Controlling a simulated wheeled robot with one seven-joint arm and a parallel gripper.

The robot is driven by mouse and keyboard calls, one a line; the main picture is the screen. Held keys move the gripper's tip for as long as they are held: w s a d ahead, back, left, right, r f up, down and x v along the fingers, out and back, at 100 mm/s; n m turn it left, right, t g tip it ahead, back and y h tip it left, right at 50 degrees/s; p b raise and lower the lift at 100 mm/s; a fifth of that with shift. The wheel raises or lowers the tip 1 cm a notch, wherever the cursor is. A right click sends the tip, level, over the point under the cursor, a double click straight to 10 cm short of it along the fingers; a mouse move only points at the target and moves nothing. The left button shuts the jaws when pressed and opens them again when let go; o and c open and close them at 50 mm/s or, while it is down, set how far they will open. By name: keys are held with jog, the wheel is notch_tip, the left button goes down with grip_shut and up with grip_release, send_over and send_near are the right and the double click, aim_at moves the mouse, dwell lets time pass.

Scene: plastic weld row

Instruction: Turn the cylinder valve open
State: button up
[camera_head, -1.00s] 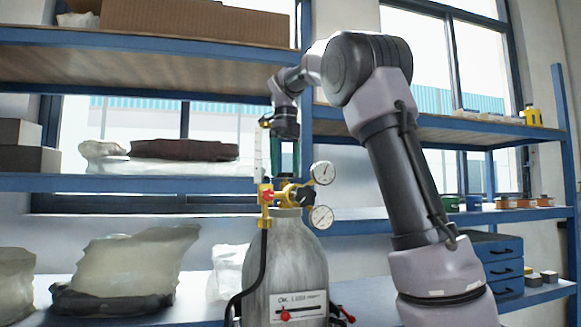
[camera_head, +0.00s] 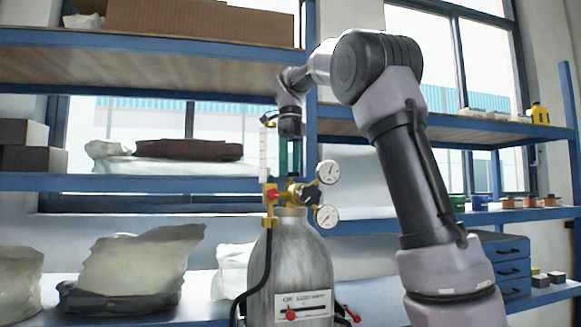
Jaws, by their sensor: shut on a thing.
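The grey gas cylinder (camera_head: 290,258) stands upright at the lower middle of the head view, with a white label on its front. On its top sits a brass valve and regulator (camera_head: 292,192) with a dark knob and two round gauges (camera_head: 328,172). My gripper (camera_head: 290,172) points straight down above the valve, its green fingers reaching to the top of the brass body. It is shut on the valve's top part. The fingertips and the gripped part are mostly hidden by the fittings.
A clear flow tube (camera_head: 263,155) with a red knob stands just left of my gripper. A black hose (camera_head: 262,275) runs down the cylinder's left side. Blue shelves (camera_head: 140,183) with wrapped bags (camera_head: 135,268) lie behind. A blue drawer unit (camera_head: 505,262) stands at the right.

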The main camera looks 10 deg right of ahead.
jog(key=n, duration=1.1)
jog(key=shift+n, duration=0.3)
dwell(0.4)
jog(key=o, duration=1.4)
jog(key=shift+c, duration=0.2)
